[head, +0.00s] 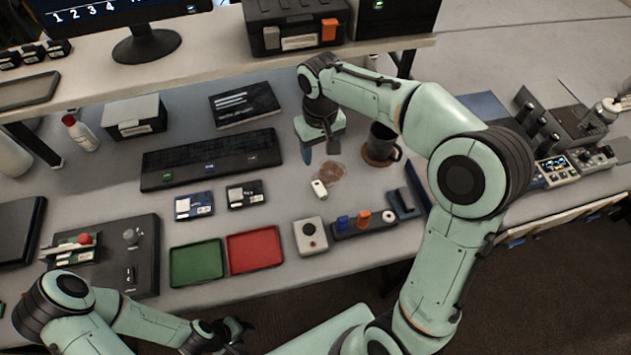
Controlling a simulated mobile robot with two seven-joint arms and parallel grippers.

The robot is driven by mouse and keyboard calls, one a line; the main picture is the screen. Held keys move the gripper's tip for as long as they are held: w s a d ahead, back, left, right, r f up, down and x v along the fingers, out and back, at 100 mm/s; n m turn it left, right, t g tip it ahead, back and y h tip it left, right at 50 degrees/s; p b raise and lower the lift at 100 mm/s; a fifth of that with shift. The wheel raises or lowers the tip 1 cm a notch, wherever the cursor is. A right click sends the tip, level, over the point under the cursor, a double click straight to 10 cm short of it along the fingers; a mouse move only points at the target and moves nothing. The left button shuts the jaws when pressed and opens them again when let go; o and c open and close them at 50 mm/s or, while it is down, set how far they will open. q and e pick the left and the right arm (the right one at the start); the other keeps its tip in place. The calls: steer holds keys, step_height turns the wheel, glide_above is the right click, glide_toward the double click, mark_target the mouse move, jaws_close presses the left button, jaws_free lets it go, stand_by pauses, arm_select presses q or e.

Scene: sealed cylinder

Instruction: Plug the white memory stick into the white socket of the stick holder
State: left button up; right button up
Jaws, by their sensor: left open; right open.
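The white memory stick (319,189) lies on the table at the edge of a brown stain. The dark stick holder (352,233) stands nearer the front edge, to the right of and below the stick in the picture. A blue piece (342,222) and an orange piece (363,216) stand up from it, and the white socket (389,217) is at its right end. My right gripper (320,149) points down, open and empty, just beyond the stick and apart from it. My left gripper (236,332) is open and empty low in the picture, away from the holder.
Red (255,250) and green (197,262) trays lie further left. A dark mug (382,142) stands right of my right gripper. A dark stand (404,202) is beside the holder.

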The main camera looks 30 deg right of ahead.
steer(key=shift+f, duration=0.1)
glide_above(318, 186)
steer(key=f, duration=0.6)
steer(key=shift+d+f+b, duration=0.25)
steer(key=shift+f+b, duration=0.1)
steer(key=shift+f, duration=0.05)
steer(key=shift+w+f, duration=0.2)
steer(key=shift+f, duration=0.35)
steer(key=shift+f, duration=0.1)
steer(key=f, duration=0.5)
steer(key=shift+s+a, duration=0.2)
jaws_close()
